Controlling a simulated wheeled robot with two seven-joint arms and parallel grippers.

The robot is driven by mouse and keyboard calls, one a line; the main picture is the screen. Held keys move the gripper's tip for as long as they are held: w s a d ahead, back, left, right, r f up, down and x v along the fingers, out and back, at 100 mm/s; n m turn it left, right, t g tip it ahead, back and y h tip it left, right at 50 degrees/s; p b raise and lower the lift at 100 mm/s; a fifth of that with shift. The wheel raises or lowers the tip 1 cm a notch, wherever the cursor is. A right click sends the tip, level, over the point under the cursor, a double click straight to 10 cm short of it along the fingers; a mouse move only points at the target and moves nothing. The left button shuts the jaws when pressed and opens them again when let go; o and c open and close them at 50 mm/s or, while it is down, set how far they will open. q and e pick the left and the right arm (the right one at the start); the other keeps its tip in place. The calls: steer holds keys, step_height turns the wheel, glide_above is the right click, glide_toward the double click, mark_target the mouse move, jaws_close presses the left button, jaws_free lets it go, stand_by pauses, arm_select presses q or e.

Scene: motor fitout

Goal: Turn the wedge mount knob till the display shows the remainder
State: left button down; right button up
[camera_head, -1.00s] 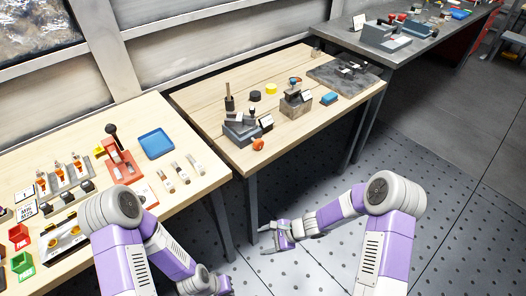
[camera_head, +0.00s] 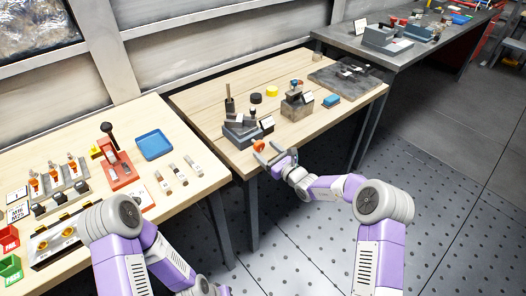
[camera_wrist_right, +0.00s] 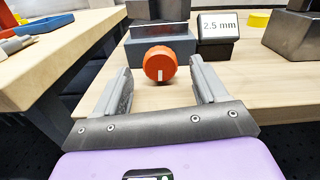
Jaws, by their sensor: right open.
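The orange knob (camera_wrist_right: 160,64) with a white mark pointing down is on the front of the grey wedge mount (camera_wrist_right: 162,40). In the head view the knob (camera_head: 258,145) sits at the front edge of the middle table, below the wedge mount (camera_head: 242,132). A small display (camera_wrist_right: 219,26) to the right of the mount reads "2.5 mm". My right gripper (camera_wrist_right: 160,92) is open, with its fingers to either side of the knob and short of it, apparently not touching. It also shows in the head view (camera_head: 268,155). My left gripper is not visible.
A second block fixture (camera_head: 296,104) stands right of the mount, with a blue block (camera_head: 331,101) beyond it. Yellow (camera_head: 271,91) and black (camera_head: 256,97) discs lie behind. The left table (camera_head: 208,183) holds a blue tray (camera_head: 154,144) and a red press (camera_head: 116,168).

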steer(key=shift+x, duration=1.15)
steer(key=c, duration=1.1)
steer(key=shift+o, duration=0.2)
steer(key=m+p, duration=0.2)
steer(key=m, duration=0.1)
steer(key=shift+d, duration=0.1)
steer(key=shift+m+p, duration=0.35)
steer(key=shift+m, duration=0.25)
steer(key=shift+f, duration=0.1)
steer(key=o, duration=1.1)
steer(key=shift+c, duration=0.2)
